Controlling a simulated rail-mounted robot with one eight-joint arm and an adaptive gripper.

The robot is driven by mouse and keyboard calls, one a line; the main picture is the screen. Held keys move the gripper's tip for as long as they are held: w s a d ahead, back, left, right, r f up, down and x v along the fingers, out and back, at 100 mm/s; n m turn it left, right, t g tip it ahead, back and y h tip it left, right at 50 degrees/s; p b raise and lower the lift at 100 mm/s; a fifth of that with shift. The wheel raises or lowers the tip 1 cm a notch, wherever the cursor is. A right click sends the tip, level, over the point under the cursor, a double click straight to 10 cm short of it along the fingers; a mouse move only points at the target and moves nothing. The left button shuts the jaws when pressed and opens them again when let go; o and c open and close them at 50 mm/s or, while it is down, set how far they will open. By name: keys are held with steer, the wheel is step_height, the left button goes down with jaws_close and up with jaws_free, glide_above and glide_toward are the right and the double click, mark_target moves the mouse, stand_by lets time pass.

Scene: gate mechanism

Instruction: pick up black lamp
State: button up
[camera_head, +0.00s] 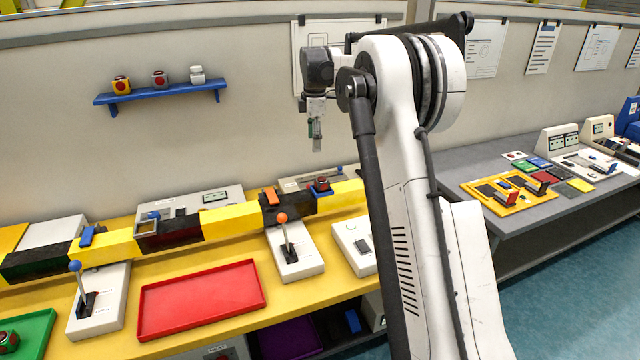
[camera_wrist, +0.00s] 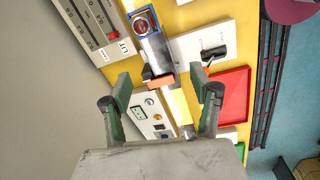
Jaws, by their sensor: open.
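A small black lamp (camera_head: 321,184) with a red top sits in a blue holder on the yellow-and-black barrier bar (camera_head: 222,222), right of an orange clip (camera_head: 270,197). In the wrist view the lamp (camera_wrist: 142,24) is near the top, framed by the blue square holder (camera_wrist: 153,15). My gripper (camera_head: 316,142) points down above and behind the bar, clear of the lamp. In the wrist view its two fingers (camera_wrist: 167,93) are spread with nothing held between them; the orange clip (camera_wrist: 160,82) shows beyond the gap.
A blue wall shelf (camera_head: 160,93) holds yellow, grey and white button boxes. Levers with blue (camera_head: 75,266) and orange (camera_head: 282,218) knobs rise in front of the bar. An empty red tray (camera_head: 202,299) lies on the yellow table. A grey table (camera_head: 480,165) stands right.

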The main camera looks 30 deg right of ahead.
steer(key=n+g, duration=0.1)
steer(key=n, duration=0.1)
glide_above(322, 178)
step_height(322, 178, down, 6)
step_height(322, 178, down, 8)
steer(key=shift+s+a+f+p, duration=0.1)
steer(key=shift+s+a+p, duration=0.05)
steer(key=shift+p, duration=0.8)
steer(key=shift+w+d+f+p, duration=0.15)
steer(key=shift+f+p, duration=0.25)
steer(key=shift+f, duration=0.95)
steer(key=shift+w+d+f+p, duration=0.1)
steer(key=shift+f+p, duration=0.3)
steer(key=shift+f, duration=0.9)
steer(key=c, duration=1.4)
